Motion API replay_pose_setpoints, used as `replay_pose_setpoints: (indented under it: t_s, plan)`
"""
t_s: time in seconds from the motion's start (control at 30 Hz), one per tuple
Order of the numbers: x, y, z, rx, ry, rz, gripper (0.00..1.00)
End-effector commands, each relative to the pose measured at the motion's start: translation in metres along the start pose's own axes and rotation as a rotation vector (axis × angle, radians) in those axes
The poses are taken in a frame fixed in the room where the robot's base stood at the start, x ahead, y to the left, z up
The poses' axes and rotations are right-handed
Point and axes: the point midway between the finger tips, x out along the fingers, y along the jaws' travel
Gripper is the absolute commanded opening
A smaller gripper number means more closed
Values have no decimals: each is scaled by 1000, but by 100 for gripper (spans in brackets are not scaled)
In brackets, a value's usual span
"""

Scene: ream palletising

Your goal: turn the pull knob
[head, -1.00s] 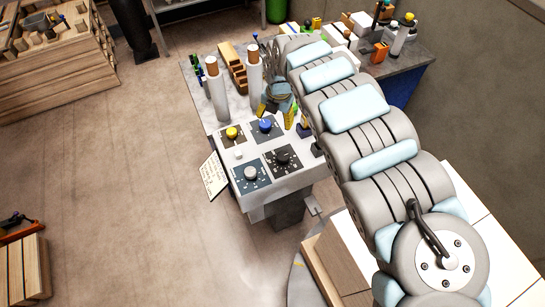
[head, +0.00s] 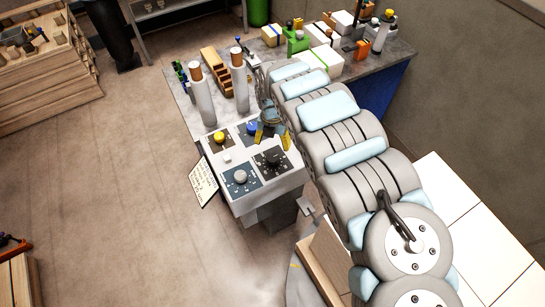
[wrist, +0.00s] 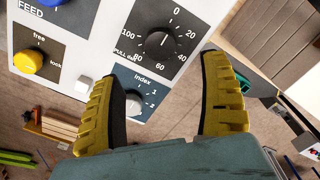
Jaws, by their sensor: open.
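The pull knob (wrist: 157,40) is a black dial with a 0 to 100 scale around it, on a dark plate at the upper middle of the wrist view. In the head view it is the black knob (head: 271,158) at the right of the control panel (head: 263,190). My gripper (wrist: 167,66) is open, with two yellow ribbed fingers spread apart and nothing between them. In the wrist view the knob lies just beyond the fingertips, apart from them. In the head view my gripper (head: 272,142) hangs over the panel's right side, near the blue knob.
A grey index knob (wrist: 134,104) is partly hidden by the left finger. A yellow free/lock knob (wrist: 28,61), a white button (wrist: 83,85) and a blue feed knob (head: 254,127) share the panel. Two upright white cylinders (head: 240,85) stand behind it.

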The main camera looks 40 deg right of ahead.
Motion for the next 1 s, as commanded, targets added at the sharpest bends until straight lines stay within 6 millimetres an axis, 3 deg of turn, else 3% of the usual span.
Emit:
replay_pose_setpoints:
  t_s: [0.6, 1.0]
  plan:
    - [68, 1, -1, 0, 1, 1, 78]
    - [91, 0, 0, 0, -1, 0, 78]
